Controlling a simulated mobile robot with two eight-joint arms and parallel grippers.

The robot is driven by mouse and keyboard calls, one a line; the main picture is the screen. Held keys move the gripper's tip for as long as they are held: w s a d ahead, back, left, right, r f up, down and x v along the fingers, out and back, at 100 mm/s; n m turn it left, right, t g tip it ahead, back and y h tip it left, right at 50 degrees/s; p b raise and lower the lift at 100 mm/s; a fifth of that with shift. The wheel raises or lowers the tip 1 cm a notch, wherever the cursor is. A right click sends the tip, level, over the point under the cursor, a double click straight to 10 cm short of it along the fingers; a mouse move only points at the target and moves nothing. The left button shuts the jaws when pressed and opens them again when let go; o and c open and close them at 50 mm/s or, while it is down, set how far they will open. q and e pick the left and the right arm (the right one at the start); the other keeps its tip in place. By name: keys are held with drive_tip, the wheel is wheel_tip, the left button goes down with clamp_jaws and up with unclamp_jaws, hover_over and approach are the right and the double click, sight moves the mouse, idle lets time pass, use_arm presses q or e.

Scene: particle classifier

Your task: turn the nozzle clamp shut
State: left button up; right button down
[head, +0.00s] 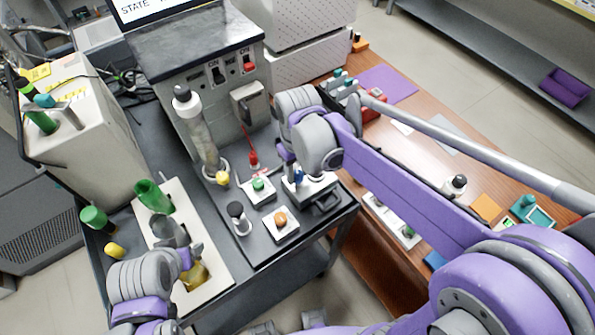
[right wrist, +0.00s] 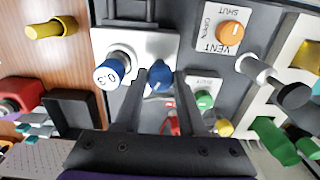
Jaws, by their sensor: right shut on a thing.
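A small blue knob (right wrist: 158,79) stands on a white plate (right wrist: 138,46) and sits between the fingers of my right gripper (right wrist: 159,90). The fingers are shut on it, one at each side. I cannot read a label that names it as the nozzle clamp. A white-topped blue dial (right wrist: 112,72) marked with a number is beside it on the same plate. In the head view the blue knob (head: 299,175) shows below my right wrist, whose body hides part of the plate. My left arm is at the lower left; its gripper (head: 190,262) is beside a yellowish vessel (head: 196,277), and its opening is unclear.
An orange vent knob (head: 280,219) and a green button (head: 258,184) stand close by on the dark bench. A clear column (head: 203,140) rises behind them, next to a yellow knob (head: 222,178). The wooden table (head: 345,230) adjoins at right.

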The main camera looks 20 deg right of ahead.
sight(298, 174)
use_arm(q)
drive_tip(key=shift+s+f+b, duration=0.2)
drive_tip(key=shift+f+b, duration=0.2)
drive_tip(key=shift+f, duration=0.25)
use_arm(e)
drive_tip(key=m, duration=0.6)
drive_tip(key=shift+m, duration=0.3)
use_arm(q)
drive_tip(key=shift+s+f, duration=0.15)
drive_tip(key=shift+f, duration=0.2)
use_arm(e)
drive_tip(key=m, duration=0.6)
drive_tip(key=c, duration=0.5)
unclamp_jaws()
use_arm(q)
drive_tip(key=shift+w+r, duration=0.2)
drive_tip(key=shift+r, duration=0.3)
use_arm(e)
wheel_tip(298, 174, up, 11)
drive_tip(key=shift+s+f, duration=0.1)
